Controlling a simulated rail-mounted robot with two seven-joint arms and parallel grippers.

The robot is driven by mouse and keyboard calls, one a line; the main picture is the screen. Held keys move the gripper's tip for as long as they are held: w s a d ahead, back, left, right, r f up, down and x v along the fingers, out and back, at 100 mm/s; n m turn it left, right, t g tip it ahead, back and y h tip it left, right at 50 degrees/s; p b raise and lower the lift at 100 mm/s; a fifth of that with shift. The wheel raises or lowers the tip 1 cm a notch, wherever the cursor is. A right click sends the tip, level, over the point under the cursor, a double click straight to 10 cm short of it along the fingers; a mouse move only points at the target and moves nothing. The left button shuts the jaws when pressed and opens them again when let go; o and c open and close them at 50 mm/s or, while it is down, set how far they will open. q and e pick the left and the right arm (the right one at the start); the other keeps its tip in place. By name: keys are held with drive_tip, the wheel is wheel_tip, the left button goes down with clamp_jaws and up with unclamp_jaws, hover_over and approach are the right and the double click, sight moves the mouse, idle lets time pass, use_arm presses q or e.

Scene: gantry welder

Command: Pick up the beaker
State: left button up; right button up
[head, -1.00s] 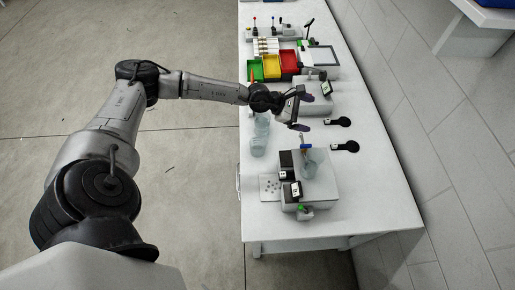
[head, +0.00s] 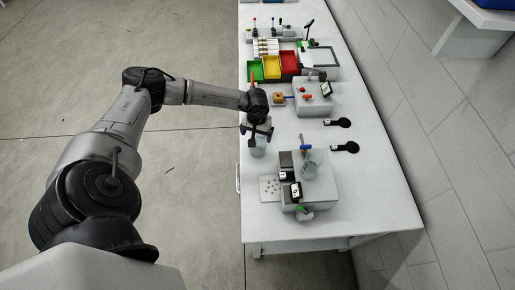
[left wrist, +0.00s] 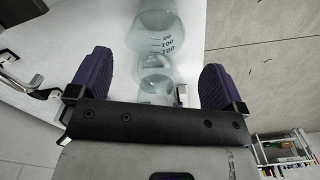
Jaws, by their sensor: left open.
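A clear glass vessel (head: 258,152) stands near the left edge of the white bench in the head view, partly hidden by my left gripper (head: 257,130). In the left wrist view, clear glassware (left wrist: 158,28) with printed volume marks lies between and beyond the open fingers of the left gripper (left wrist: 157,66). I cannot tell whether this is one vessel or two. The purple finger pads are apart, one on each side, with visible gaps to the glass. My right gripper is not in view.
The grey device (head: 323,190) with small displays stands right of the near glassware. Green, yellow and red bins (head: 271,67) and another instrument (head: 313,96) are farther back. Two black paddle-shaped items (head: 345,147) lie toward the right edge. The bench front is clear.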

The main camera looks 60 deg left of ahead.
sight(258, 148)
use_arm(q)
drive_tip(key=shift+d+f+p, duration=0.15)
drive_tip(key=shift+f+p, duration=0.2)
drive_tip(key=shift+f, duration=4.95)
drive_tip(key=shift+w, duration=0.1)
drive_tip(key=c, duration=1)
